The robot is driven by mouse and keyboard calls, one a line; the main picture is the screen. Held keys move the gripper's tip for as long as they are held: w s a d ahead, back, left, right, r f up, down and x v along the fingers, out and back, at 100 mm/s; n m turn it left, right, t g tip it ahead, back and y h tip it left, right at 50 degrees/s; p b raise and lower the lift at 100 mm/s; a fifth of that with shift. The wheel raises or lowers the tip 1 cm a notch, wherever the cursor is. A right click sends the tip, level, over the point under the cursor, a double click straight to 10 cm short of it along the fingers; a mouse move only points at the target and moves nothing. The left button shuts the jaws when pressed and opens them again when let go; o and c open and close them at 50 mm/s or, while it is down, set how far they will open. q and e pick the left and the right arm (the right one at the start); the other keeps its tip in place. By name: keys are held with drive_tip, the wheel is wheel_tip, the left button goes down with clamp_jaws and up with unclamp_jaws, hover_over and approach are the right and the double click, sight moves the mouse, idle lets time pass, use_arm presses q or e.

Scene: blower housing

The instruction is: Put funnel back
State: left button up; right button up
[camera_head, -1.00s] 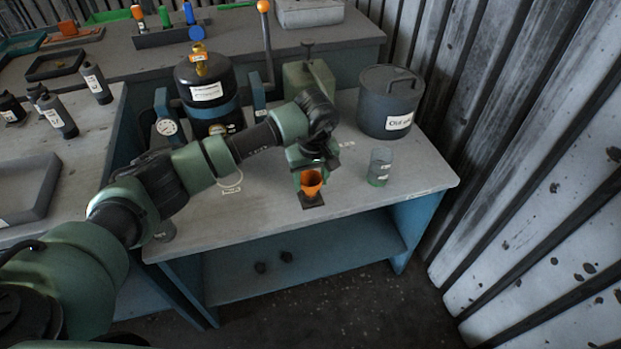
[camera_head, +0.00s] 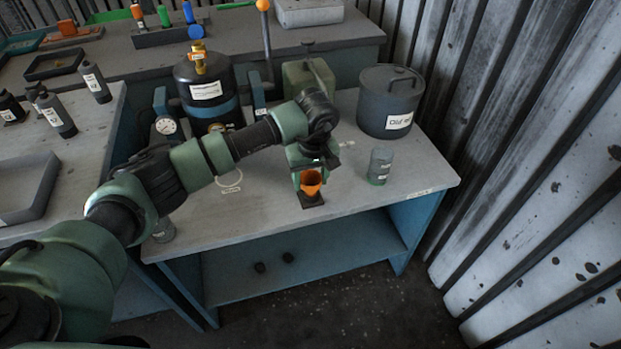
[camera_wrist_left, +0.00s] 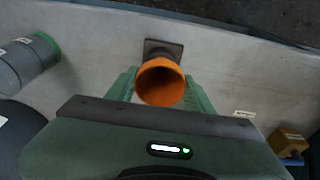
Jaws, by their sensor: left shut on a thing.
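An orange funnel (camera_head: 311,181) is upright between the fingers of my left gripper (camera_head: 308,177), over the front part of the grey bench. The wrist view shows the funnel (camera_wrist_left: 161,82) from above, with the green fingers of my left gripper (camera_wrist_left: 160,92) shut on it from both sides. A small dark square stand (camera_head: 311,200) sits on the bench right under the funnel, and it also shows just beyond the funnel in the wrist view (camera_wrist_left: 164,47). I cannot tell whether the funnel's lower end touches the stand. My right gripper is not in view.
The bench's front edge is close to the stand.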

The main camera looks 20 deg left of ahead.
sight(310, 178)
use_arm(q)
drive_tip(key=o, duration=1.2)
drive_tip(key=shift+c, duration=0.2)
drive_tip(key=shift+o, duration=0.2)
drive_tip(key=o, duration=0.4)
drive_tip(key=shift+r+p, duration=1.85)
drive_tip(key=shift+r, duration=1.7)
